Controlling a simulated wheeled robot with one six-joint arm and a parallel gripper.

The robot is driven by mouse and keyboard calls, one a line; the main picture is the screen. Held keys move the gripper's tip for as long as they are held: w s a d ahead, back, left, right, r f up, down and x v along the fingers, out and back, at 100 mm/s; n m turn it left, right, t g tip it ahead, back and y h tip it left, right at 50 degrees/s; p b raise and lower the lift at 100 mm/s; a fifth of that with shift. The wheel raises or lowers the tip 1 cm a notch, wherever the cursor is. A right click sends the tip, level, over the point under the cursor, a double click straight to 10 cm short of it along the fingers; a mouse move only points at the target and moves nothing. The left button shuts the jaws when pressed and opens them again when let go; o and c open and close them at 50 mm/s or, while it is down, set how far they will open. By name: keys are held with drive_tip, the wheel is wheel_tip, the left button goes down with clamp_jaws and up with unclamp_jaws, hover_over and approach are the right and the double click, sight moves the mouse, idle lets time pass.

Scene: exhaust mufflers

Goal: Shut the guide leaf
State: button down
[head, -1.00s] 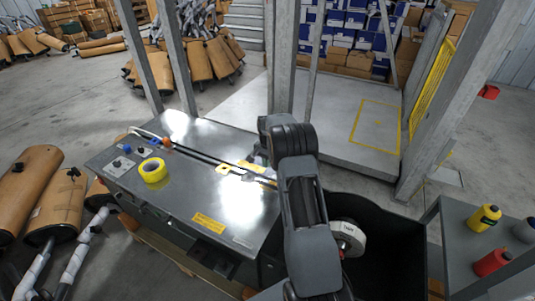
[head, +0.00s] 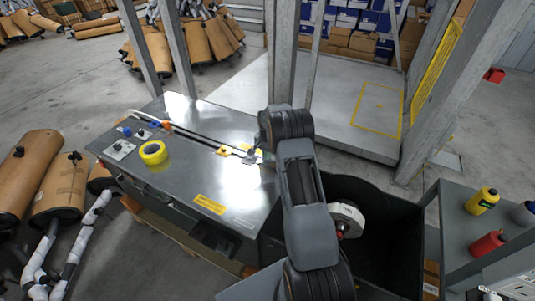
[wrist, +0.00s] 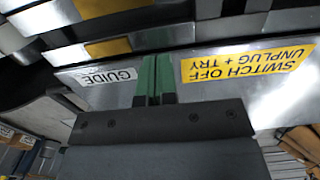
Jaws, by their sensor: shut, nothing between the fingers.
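In the wrist view, my gripper's green fingers (wrist: 154,75) are together and empty, in front of a bright metal surface. A white GUIDE label (wrist: 108,76) is to their left and a yellow warning sign (wrist: 247,62) to their right, both upside down. I cannot tell the leaf's outline or whether the fingers touch it.
A roll of yellow tape (head: 153,152) lies on the machine top. A black bin (head: 390,220) stands right of it, and a grey cart (head: 455,225) with bottles is further right. Steel posts (head: 281,60) rise behind. Mufflers (head: 25,165) lie at the left.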

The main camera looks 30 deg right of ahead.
drive_tip(key=shift+s+f+b, duration=0.1)
drive_tip(key=shift+f+b, duration=0.35)
drive_tip(key=shift+f, duration=0.45)
drive_tip(key=shift+s+a+f, duration=0.2)
drive_tip(key=shift+s+f, duration=0.05)
drive_tip(key=shift+s, duration=0.05)
wheel_tip(320, 180, up, 15)
drive_tip(key=p, duration=0.2)
drive_tip(key=s+a+r+n+t+p, duration=0.1)
drive_tip(key=s+a+r+n, duration=0.2)
drive_tip(key=s, duration=0.6)
drive_tip(key=s+a+r+n+t+p, duration=0.1)
drive_tip(key=s+a+r+n, duration=0.3)
drive_tip(key=s+a+r, duration=0.4)
drive_tip(key=s+a+r+n+t+p, duration=0.1)
drive_tip(key=s+a+r+n+p, duration=0.2)
drive_tip(key=s, duration=0.8)
drive_tip(key=shift+a+r+n+t, duration=0.4)
drive_tip(key=shift+a+r, duration=0.8)
drive_tip(key=shift+a, duration=0.05)
